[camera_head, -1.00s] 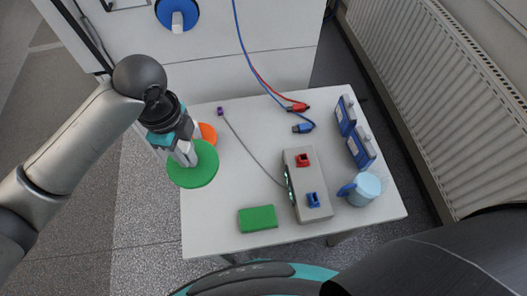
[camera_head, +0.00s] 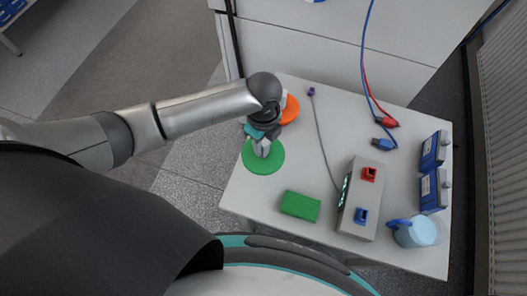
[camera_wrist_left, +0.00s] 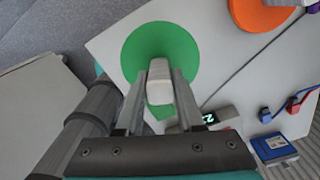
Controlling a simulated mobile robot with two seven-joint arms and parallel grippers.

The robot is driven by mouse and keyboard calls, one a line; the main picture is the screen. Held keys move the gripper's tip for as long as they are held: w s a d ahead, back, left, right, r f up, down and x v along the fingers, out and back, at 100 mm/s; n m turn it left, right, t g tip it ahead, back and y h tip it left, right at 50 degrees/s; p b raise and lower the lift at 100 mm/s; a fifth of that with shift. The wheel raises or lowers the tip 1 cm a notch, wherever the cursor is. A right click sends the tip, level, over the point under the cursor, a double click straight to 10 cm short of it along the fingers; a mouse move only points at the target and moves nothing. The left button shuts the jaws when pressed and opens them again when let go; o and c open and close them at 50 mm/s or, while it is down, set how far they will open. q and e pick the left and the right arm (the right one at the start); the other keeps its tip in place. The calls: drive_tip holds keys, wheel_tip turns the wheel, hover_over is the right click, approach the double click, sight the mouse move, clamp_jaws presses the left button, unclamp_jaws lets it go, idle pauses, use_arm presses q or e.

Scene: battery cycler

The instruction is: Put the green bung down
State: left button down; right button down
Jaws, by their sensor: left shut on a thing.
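The green bung is a round green disc (camera_head: 250,160) with a pale block-shaped handle. My left gripper (camera_head: 262,147) is shut on that handle, the disc lying flat beyond the fingertips. In the head view the bung shows over the left edge part of the white table (camera_head: 330,115), just in front of the orange disc. In the left wrist view the green disc (camera_wrist_left: 140,45) shows behind the fingers (camera_wrist_left: 160,88), with the pale handle between them. I cannot tell whether the disc touches the table. My right gripper is not in view.
The orange disc (camera_head: 291,108) lies close behind the bung. A green block (camera_head: 300,206), a grey box (camera_head: 360,185) with red and blue sockets, a light-blue mug (camera_head: 412,234), blue batteries (camera_head: 433,190) and cables (camera_head: 382,118) are on the table.

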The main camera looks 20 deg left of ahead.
sight(263, 153)
use_arm(q)
wheel_tip(263, 153, down, 6)
drive_tip(key=shift+r+b, duration=0.1)
drive_tip(key=shift+b, duration=0.3)
drive_tip(key=c, duration=0.5)
unclamp_jaws()
wheel_tip(263, 153, up, 12)
drive_tip(key=shift+p, duration=0.85)
